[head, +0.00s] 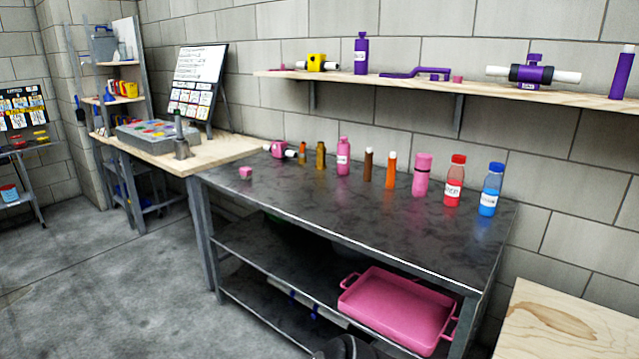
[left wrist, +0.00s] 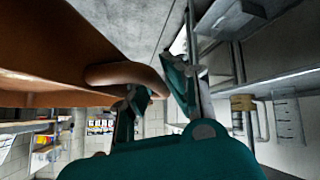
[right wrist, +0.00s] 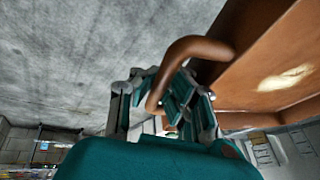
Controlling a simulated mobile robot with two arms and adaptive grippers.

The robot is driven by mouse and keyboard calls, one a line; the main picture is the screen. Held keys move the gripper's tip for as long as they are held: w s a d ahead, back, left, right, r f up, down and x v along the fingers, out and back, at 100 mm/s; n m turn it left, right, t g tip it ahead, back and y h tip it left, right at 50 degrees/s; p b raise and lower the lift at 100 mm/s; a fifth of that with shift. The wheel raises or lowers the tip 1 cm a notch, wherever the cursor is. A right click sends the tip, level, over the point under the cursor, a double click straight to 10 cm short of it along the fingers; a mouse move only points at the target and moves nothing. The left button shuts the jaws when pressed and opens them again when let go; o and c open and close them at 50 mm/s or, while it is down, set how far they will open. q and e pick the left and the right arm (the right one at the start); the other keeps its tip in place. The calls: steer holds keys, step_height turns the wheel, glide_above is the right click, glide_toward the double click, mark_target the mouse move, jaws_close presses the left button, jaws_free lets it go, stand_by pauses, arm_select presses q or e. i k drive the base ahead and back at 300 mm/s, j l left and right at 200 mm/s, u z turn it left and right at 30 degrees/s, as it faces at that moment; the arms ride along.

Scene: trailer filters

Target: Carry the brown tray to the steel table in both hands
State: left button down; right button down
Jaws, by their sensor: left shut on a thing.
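The brown tray shows in the left wrist view (left wrist: 60,45) at upper left and in the right wrist view (right wrist: 285,65) at upper right. My left gripper (left wrist: 152,95) is shut on the tray's curved handle (left wrist: 120,73). My right gripper (right wrist: 160,95) has its fingers at the opposite curved handle (right wrist: 190,48); how firmly they close on it cannot be told. The steel table (head: 300,200) stands ahead in the head view, with a dark top. Neither the brown tray nor my grippers show in the head view.
Several bottles and tubes, such as a red-capped bottle (head: 454,180), line the back of the steel table; its front strip is clear. A pink tray (head: 400,305) sits on its shelf below. A wooden surface (head: 560,325) is at right. Open floor (head: 90,290) lies left.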

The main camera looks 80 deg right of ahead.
mark_target(329, 202)
steer(key=i+l, duration=0.15)
steer(key=i, duration=0.3)
steer(key=i+l+z, duration=0.1)
steer(key=i, duration=0.35)
steer(key=i+l, duration=0.2)
steer(key=i, duration=0.25)
steer(key=i+z, duration=0.15)
steer(key=z, duration=0.25)
steer(key=i+z, duration=0.15)
steer(key=z, duration=0.25)
steer(key=i+j+z, duration=0.1)
steer(key=z, duration=1.85)
